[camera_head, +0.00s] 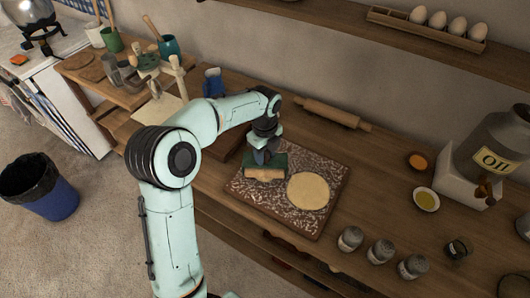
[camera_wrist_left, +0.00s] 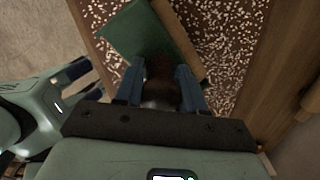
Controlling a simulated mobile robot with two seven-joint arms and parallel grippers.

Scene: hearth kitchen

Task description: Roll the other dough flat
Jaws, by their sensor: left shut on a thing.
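My left gripper (camera_head: 264,152) is over the left half of a speckled board (camera_head: 285,220) with a wooden rim. It is shut on a green block with a tan lower edge (camera_head: 266,162), which looks like a brush or scraper. The wrist view shows the green block (camera_wrist_left: 138,36) beyond the fingers (camera_wrist_left: 160,90). A flat, round, pale dough (camera_head: 308,191) lies on the board, right of the block. No second dough can be made out; the block and gripper hide part of the board. A rolling pin (camera_head: 335,113) lies on the counter behind the board.
Several shakers (camera_head: 381,251) stand along the counter's front edge. At right are bowls of orange (camera_head: 418,161) and yellow (camera_head: 426,200) contents and an oil can (camera_head: 492,145). A side table (camera_head: 108,85) with pots is at left. Bare counter lies right of the board.

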